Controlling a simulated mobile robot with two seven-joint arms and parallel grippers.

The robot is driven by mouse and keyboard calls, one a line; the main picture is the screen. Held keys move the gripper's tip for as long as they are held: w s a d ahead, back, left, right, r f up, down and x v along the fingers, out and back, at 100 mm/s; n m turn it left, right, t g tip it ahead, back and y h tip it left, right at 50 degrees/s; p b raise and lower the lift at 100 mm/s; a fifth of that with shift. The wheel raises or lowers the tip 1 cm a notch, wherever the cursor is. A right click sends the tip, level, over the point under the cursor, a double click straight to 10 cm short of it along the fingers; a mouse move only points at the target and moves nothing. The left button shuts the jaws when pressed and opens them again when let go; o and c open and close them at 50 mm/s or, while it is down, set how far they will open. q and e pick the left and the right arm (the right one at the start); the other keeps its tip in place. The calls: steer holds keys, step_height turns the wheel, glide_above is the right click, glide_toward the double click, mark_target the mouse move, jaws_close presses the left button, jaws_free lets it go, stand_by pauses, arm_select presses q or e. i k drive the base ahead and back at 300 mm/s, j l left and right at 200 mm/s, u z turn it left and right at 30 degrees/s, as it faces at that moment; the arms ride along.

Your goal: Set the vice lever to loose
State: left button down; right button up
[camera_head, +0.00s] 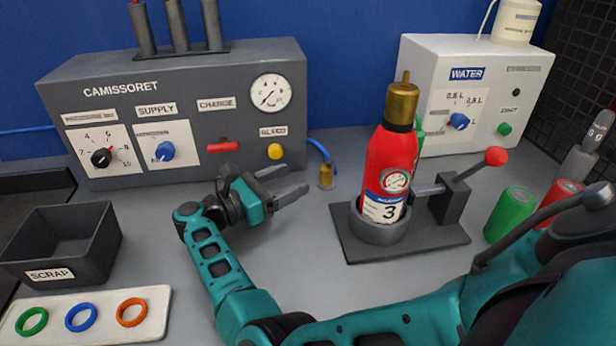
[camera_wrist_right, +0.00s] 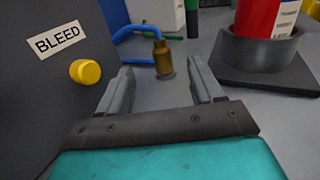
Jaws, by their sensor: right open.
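The vice lever (camera_head: 483,164) is a grey rod with a red knob, rising to the upper right from the dark vice block (camera_head: 452,203). The vice stands on a dark base plate (camera_head: 360,247), right of a red extinguisher (camera_head: 390,155) marked 3 that stands upright in the round holder (camera_head: 379,228). My right gripper (camera_head: 288,181) is open and empty, left of the extinguisher and apart from the vice. In the right wrist view, its two fingers (camera_wrist_right: 162,82) show nothing held. The lever is not visible there. My left gripper is not in view.
A brass fitting (camera_head: 325,177) on a blue hose is just beyond the right gripper. The grey charging panel (camera_head: 190,110) and white water box (camera_head: 470,90) stand behind. Green (camera_head: 510,214) and red (camera_head: 566,188) cylinders stand right of the vice. A scrap bin (camera_head: 60,240) is at left.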

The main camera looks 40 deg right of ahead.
mark_target(495, 157)
steer(key=k, duration=1.5)
